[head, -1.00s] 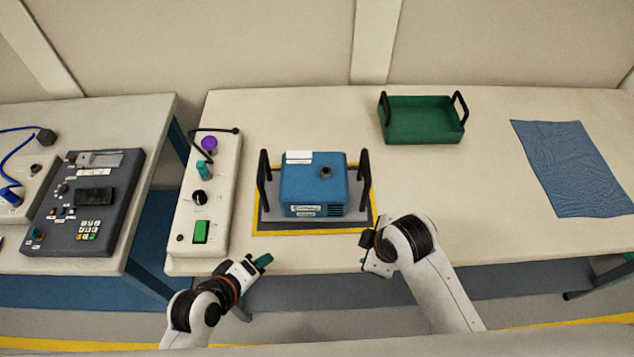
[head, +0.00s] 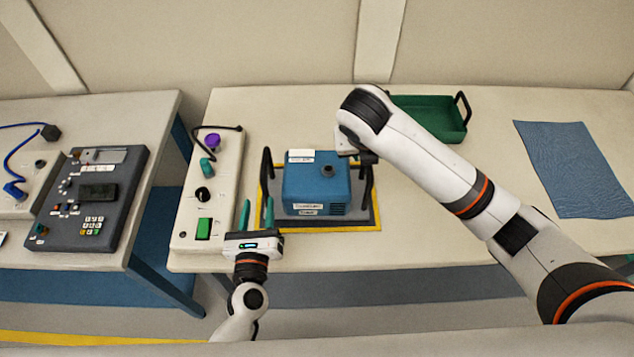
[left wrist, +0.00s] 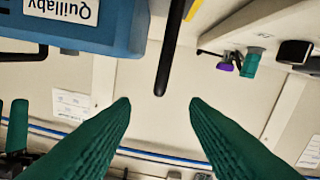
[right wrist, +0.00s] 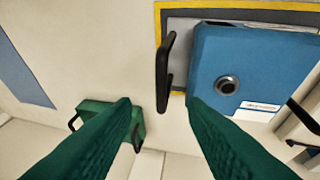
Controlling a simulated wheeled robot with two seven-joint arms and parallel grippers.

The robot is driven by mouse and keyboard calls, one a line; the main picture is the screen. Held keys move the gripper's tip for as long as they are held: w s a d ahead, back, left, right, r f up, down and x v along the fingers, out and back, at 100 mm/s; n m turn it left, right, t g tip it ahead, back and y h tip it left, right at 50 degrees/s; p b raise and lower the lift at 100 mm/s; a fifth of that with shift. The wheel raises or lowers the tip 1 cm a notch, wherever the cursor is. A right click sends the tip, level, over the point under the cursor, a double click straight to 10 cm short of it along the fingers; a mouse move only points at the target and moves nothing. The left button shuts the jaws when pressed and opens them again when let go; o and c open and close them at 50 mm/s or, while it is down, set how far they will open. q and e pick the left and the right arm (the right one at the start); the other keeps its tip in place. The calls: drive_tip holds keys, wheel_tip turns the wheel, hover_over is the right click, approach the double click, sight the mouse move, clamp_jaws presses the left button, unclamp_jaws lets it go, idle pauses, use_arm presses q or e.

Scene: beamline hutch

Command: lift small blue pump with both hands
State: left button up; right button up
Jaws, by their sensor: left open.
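The small blue pump (head: 318,185) stands upright on a mat with a yellow border, with a black handle on its left (head: 266,172) and another on its right (head: 368,190). My left gripper (head: 257,213) is open and empty at the pump's front left, close to the left handle. In the left wrist view the pump (left wrist: 95,22) is at the upper left and its handle (left wrist: 172,48) lies ahead between the spread fingers. My right gripper (right wrist: 158,102) is open above the right handle (right wrist: 164,75); in the head view my arm hides its fingers.
A control box (head: 188,232) with knobs and a green switch stands close left of the pump. A green tray (head: 432,117) is behind my right arm. A blue cloth (head: 575,170) lies at the right. A grey instrument (head: 88,210) sits on the separate left table.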

sight(263, 175)
use_arm(q)
drive_tip(key=w, duration=1.2)
drive_tip(key=shift+d, duration=0.3)
use_arm(e)
drive_tip(key=x, duration=1.2)
use_arm(q)
clamp_jaws()
use_arm(e)
clamp_jaws()
